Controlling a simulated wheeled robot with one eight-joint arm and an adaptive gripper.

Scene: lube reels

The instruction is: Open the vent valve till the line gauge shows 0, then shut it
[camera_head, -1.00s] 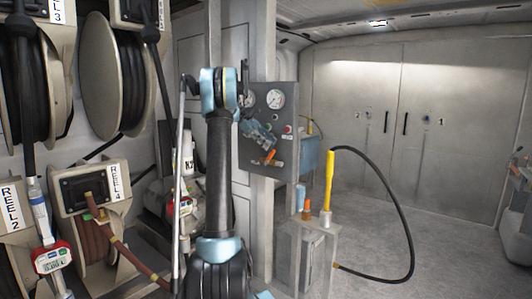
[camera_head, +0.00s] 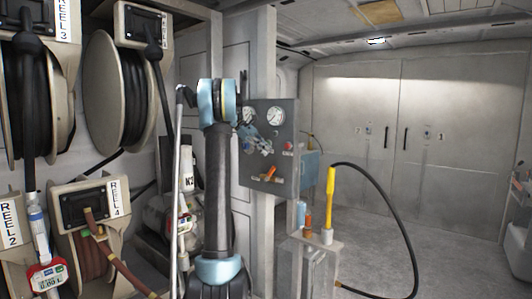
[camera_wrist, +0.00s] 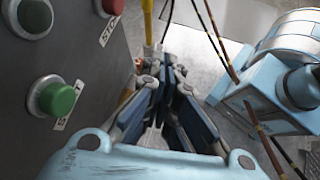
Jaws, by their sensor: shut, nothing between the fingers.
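The grey control panel (camera_head: 287,183) has two white dial gauges at its top, a left one (camera_head: 247,115) and a right one (camera_head: 275,116). Their readings are too small to tell, as is which one is the line gauge. Orange valve handles (camera_head: 266,175) sit low on the panel; which is the vent valve and its exact setting cannot be told. My gripper (camera_head: 262,146) is in front of the panel, below the gauges and above the orange handles, apart from them. In the wrist view my gripper (camera_wrist: 168,80) is shut and empty, with a bit of orange behind its fingers.
A red button (camera_head: 289,146) is on the panel's right; the wrist view shows a green button (camera_wrist: 55,98) and a red one close by. A stand (camera_head: 316,246) with bottles and a yellow-handled hose (camera_head: 330,195) is at right. Hose reels (camera_head: 115,90) are at left.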

